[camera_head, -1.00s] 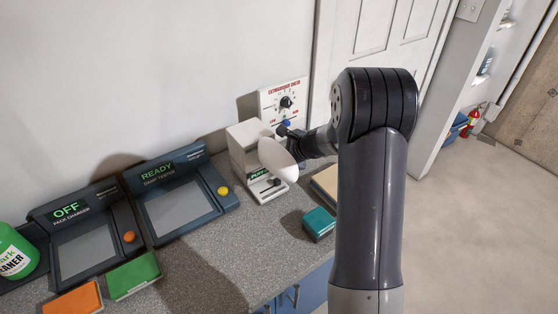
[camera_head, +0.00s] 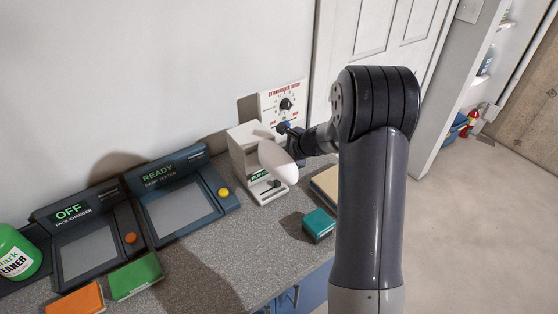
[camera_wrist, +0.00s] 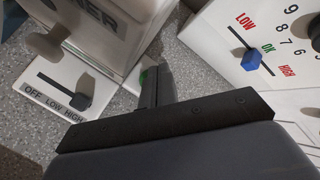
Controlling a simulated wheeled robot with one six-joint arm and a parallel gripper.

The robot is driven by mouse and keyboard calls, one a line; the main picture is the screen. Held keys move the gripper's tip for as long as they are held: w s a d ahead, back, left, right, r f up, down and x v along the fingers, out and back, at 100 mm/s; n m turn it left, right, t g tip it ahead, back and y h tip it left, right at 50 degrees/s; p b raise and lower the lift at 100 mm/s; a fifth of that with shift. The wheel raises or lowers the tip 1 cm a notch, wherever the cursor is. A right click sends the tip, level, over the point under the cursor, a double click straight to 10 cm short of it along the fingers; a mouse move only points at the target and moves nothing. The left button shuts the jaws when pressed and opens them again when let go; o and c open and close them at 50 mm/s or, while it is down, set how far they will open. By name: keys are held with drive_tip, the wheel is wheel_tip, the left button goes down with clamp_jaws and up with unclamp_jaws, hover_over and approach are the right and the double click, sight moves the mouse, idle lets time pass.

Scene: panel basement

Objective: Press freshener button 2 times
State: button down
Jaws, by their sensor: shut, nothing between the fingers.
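No freshener label is readable in either view, and I cannot make out its button. My gripper (camera_wrist: 158,85) is shut and empty, its dark fingers together in the wrist view. A small green patch (camera_wrist: 147,75) shows beside the fingertips; I cannot tell whether they touch. A white device (camera_wrist: 95,25) with lettering ending in "KER" and an OFF-LOW-HIGH slider (camera_wrist: 82,101) stands left of the fingers. In the head view, a white boxy unit (camera_head: 243,150) with a green display stands at the wall, partly covered by a white rounded shape and my arm.
An extinguisher-check panel (camera_head: 284,100) with a dial and blue slider (camera_wrist: 251,60) stands to the right. A damp tester (camera_head: 180,205) and pack charger (camera_head: 88,250) are at the left. A teal box (camera_head: 319,224) lies on the grey counter (camera_head: 245,245) near the front edge.

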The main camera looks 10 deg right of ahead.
sight(282, 163)
wheel_tip(282, 163, up, 5)
drive_tip(key=p, duration=0.4)
drive_tip(key=shift+r, duration=0.1)
drive_tip(key=shift+s, duration=0.1)
idle(0.7)
